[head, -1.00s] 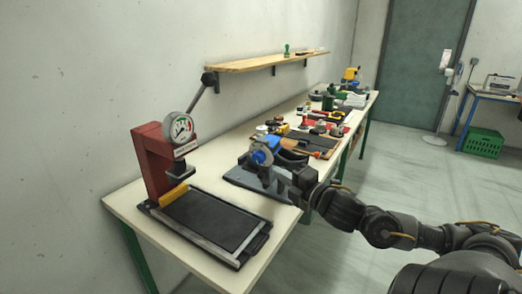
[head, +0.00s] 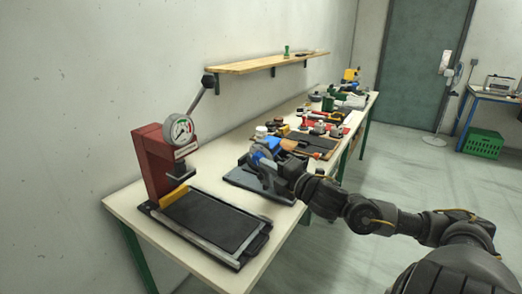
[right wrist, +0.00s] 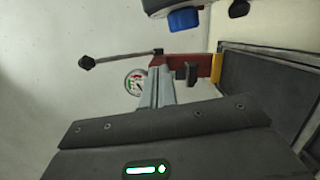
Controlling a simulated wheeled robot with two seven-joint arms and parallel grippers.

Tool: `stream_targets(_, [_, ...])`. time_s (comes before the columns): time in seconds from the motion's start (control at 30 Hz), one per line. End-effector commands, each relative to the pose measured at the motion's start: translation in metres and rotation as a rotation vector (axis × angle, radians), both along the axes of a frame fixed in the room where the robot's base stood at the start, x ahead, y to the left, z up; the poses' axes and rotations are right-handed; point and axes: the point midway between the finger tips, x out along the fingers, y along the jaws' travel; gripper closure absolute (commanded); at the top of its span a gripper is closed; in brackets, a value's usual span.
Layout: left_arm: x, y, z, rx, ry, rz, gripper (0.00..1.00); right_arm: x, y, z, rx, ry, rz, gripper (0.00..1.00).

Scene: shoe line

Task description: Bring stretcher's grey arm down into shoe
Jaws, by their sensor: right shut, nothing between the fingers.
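The stretcher, a device with blue parts (head: 270,143), stands on a dark grey base plate (head: 238,177) on the bench. My right gripper (head: 268,182) is in front of it and hides much of it. The gripper is shut and empty; its grey fingers (right wrist: 155,88) also show together in the right wrist view. A blue part (right wrist: 184,19) hangs under a pale grey body at the top of that view, apart from the fingers. I cannot make out the shoe or tell the grey arm's position. My left gripper is not in view.
A red press (head: 155,160) with a round gauge (head: 178,129) and raised lever stands to the left. A black tray (head: 215,222) lies before it. Several tools crowd the bench (head: 125,203) behind the stretcher. A wooden shelf (head: 262,63) hangs above. Open floor lies to the right.

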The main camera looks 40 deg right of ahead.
Motion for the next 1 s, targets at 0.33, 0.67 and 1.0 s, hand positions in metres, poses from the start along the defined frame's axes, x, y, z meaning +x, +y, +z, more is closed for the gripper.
stream_targets(0.33, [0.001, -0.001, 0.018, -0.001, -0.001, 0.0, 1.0, 0.047, 0.002, 0.007, 0.003, -0.004, -0.001, 1.0])
stream_targets(0.67, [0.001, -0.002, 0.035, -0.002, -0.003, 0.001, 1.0, 0.067, -0.027, 0.01, -0.001, 0.002, -0.001, 1.0])
stream_targets(1.0, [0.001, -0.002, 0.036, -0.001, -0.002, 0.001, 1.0, 0.069, -0.035, 0.009, -0.001, 0.0, 0.001, 1.0])
